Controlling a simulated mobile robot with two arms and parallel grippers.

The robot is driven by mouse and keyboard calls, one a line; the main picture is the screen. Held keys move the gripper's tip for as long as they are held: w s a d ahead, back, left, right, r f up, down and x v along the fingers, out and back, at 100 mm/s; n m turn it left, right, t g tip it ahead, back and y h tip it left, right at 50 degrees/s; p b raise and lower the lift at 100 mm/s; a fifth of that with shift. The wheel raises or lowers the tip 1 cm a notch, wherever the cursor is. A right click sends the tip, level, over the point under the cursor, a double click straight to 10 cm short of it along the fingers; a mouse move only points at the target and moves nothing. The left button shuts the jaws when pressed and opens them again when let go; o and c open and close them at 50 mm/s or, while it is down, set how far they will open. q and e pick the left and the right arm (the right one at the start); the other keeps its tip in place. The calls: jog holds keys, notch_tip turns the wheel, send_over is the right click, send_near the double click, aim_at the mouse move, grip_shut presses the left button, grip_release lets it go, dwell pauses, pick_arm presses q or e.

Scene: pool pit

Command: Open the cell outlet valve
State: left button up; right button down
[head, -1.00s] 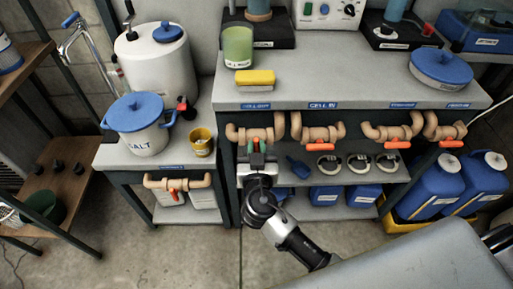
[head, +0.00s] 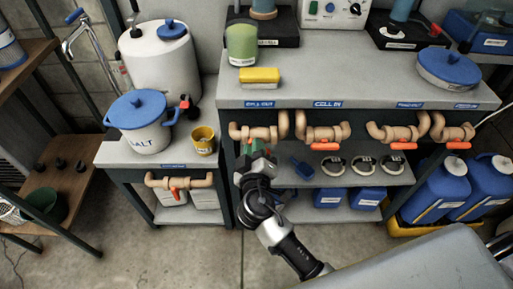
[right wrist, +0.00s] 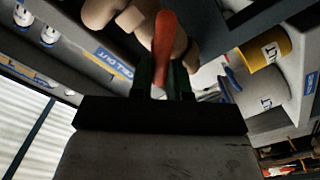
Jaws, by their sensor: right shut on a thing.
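The cell outlet valve (head: 255,132) is a tan pipe fitting under the bench edge, below the "CELL OUT" label (head: 259,104). My right gripper (head: 261,158) reaches up to it from below. In the right wrist view, its orange-red handle (right wrist: 164,36) stands between the dark green fingers (right wrist: 163,78), which are shut on it. The label (right wrist: 113,63) also shows there, upside down. In the head view the gripper partly hides the handle. My left gripper is not in view.
The "CELL IN" valve (head: 323,133) is close on the right, with two more valves beyond. A lower shelf (head: 300,208) holds blue jugs behind my arm. A lower stand with a salt pot (head: 139,124) is on the left. Open floor lies in front.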

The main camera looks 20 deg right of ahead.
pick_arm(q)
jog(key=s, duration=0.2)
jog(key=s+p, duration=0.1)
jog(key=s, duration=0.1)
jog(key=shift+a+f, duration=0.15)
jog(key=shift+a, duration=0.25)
pick_arm(e)
jog(key=n, duration=0.3)
jog(key=f+n, duration=0.1)
jog(key=n, duration=0.5)
jog(key=shift+a+f, duration=0.15)
jog(key=shift+a, duration=0.2)
pick_arm(q)
jog(key=shift+p, duration=0.3)
pick_arm(e)
jog(key=c, duration=1.1)
grip_release()
